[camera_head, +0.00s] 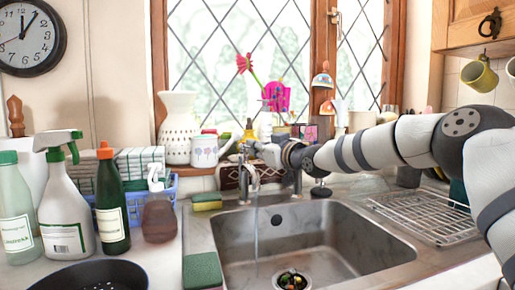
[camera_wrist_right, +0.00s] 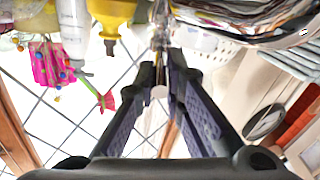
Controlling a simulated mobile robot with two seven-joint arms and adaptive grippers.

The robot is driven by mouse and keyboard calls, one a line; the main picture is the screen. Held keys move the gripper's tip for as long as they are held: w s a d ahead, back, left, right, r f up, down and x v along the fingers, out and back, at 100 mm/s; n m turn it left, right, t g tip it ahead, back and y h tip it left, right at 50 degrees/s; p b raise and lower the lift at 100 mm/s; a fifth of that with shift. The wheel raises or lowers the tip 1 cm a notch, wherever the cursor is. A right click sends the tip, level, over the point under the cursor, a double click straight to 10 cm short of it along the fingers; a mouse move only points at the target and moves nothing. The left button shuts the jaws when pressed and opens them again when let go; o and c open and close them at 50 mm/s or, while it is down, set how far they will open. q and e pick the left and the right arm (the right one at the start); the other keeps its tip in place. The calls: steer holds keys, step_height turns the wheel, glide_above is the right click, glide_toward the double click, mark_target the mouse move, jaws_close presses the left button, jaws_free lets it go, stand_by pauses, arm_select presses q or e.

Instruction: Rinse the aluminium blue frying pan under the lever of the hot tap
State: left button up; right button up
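The right gripper (camera_head: 250,150) reaches from the right to the top of a chrome tap (camera_head: 246,180) behind the sink. In the right wrist view its fingers (camera_wrist_right: 162,75) are close together around a narrow silver piece (camera_wrist_right: 158,92), perhaps the tap lever; I cannot tell whether they grip it. A thin stream of water (camera_head: 257,238) falls from the spout into the sink. A dark round pan-like vessel (camera_head: 90,277) with a dotted inside is cut off at the lower left; its blue colour does not show. My left gripper is not in view.
The steel sink (camera_head: 340,235) has a drain with scraps (camera_head: 291,280). A wire rack (camera_head: 425,213) is at right. Bottles, including a spray bottle (camera_head: 65,195), and a soap dispenser (camera_head: 159,212) crowd the left. Sponges (camera_head: 202,270) lie on the sink's left edge. Sill ornaments stand behind the tap.

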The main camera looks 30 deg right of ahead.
steer(key=o, duration=0.5)
steer(key=shift+w+a, duration=0.1)
steer(key=shift+w, duration=0.05)
steer(key=shift+c, duration=0.2)
step_height(320, 180, up, 10)
steer(key=shift+r, duration=0.1)
steer(key=shift+o, duration=1)
